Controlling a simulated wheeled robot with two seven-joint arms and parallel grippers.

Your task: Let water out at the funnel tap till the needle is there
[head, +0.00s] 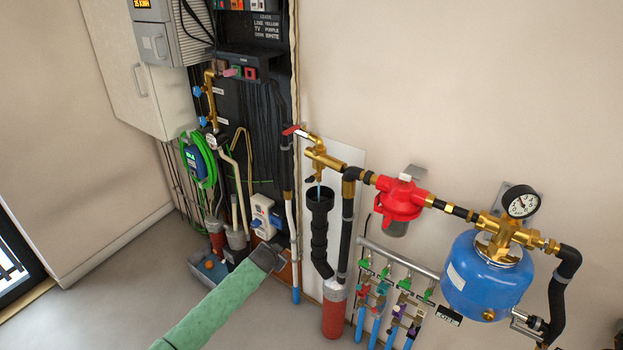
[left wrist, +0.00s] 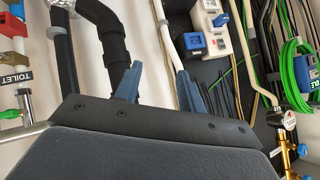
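The brass funnel tap (head: 322,157) has a red lever (head: 293,130) sticking out to its left. A thin pale-blue streak, looking like water, runs from its spout into the black funnel (head: 320,196). The pressure gauge (head: 520,202) stands above the blue tank (head: 487,277) at the right; its dark needle is too small to read exactly. My left gripper (head: 268,257) is low and left of the funnel, well below the lever. In the left wrist view its two blue-grey fingers (left wrist: 160,88) stand apart with nothing between them. My right gripper is out of view.
A red pressure reducer (head: 400,199) sits on the pipe between tap and gauge. Small labelled valves (head: 384,290) hang below it. Floor at front left is clear.

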